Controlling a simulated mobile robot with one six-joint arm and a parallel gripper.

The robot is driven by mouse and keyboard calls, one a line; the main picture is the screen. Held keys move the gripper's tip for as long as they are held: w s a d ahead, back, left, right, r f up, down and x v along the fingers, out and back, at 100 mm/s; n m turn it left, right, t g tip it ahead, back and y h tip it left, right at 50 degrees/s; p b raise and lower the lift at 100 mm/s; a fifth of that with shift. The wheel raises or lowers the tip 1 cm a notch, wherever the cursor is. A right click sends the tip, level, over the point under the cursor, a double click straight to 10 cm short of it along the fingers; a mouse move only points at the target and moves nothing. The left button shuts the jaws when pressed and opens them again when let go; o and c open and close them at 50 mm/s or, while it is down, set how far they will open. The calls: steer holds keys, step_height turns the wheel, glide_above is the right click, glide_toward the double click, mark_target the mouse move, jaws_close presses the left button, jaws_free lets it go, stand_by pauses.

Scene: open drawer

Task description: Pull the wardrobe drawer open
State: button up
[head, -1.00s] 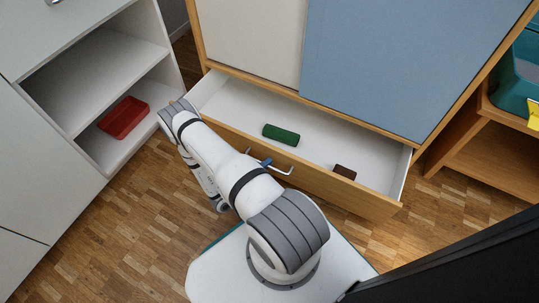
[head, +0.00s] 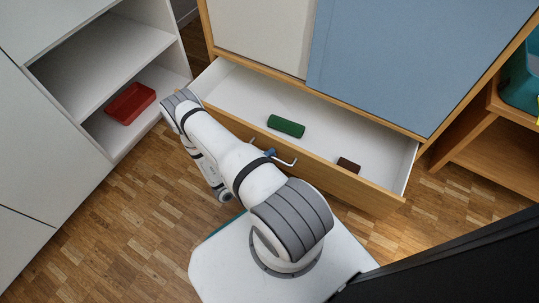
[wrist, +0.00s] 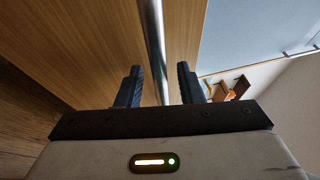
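The wardrobe drawer (head: 330,174) stands well out of the wardrobe (head: 376,65), its white inside showing. A green cylinder (head: 286,126) and a small dark brown block (head: 348,164) lie in it. The metal bar handle (head: 287,162) is on the wooden drawer front. My gripper (head: 270,153) is at the handle, mostly hidden behind my arm in the head view. In the wrist view, the handle bar (wrist: 153,40) runs between the two dark fingers of my gripper (wrist: 159,88), with a gap on each side. The fingers are apart, around the bar and not clamped.
A white open shelf unit (head: 100,75) with a red tray (head: 130,103) stands at the left. A wooden shelf (head: 500,155) with a teal bin (head: 522,82) is at the right. Bare parquet floor (head: 110,225) lies in front of the drawer.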

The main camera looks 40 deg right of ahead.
steer(key=a+f+p, duration=0.1)
steer(key=a, duration=0.6)
steer(key=shift+a+f+p, duration=0.2)
steer(key=shift+p, duration=0.2)
